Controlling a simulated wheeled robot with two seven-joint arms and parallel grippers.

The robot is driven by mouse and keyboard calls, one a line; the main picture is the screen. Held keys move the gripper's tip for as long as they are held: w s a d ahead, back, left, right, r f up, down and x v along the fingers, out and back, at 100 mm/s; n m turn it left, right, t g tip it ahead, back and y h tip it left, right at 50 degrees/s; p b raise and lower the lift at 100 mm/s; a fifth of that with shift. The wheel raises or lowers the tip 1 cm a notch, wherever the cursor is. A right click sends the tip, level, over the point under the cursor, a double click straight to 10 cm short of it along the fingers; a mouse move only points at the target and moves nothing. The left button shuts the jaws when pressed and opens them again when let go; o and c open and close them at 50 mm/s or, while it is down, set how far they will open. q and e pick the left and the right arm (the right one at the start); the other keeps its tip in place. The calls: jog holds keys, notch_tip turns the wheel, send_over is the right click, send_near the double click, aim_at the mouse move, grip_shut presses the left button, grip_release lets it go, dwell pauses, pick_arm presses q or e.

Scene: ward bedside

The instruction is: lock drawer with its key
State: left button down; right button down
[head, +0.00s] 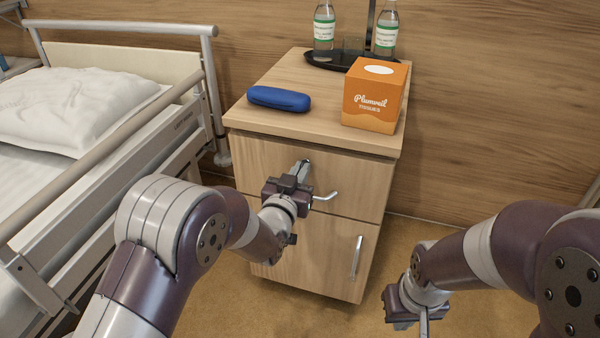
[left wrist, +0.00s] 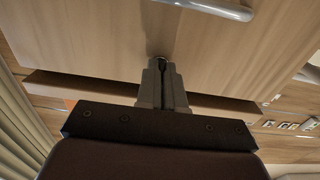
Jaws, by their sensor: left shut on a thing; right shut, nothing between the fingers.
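The wooden bedside cabinet (head: 256,160) has a top drawer (head: 354,187) with a metal bar handle (head: 325,197). My left gripper (head: 301,168) is at the upper part of the drawer front, left of and above the handle. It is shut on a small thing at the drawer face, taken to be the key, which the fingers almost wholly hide. In the left wrist view the closed fingertips (left wrist: 159,62) meet a small round metal part on the wood. The drawer looks closed. My right gripper (head: 423,325) is shut and empty, low at the right, away from the cabinet.
On the cabinet top are a blue case (head: 279,99), an orange tissue box (head: 375,95) and a dark tray (head: 322,61) with two bottles. A bed with a rail (head: 110,135) stands close at the left. The lower door has a handle (head: 356,257). Floor is free at the right.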

pick_arm(q)
jog(key=shift+m+p, duration=2.45)
jog(key=shift+m, duration=6.45)
jog(key=c, duration=1.3)
grip_release()
jog(key=shift+o, duration=0.2)
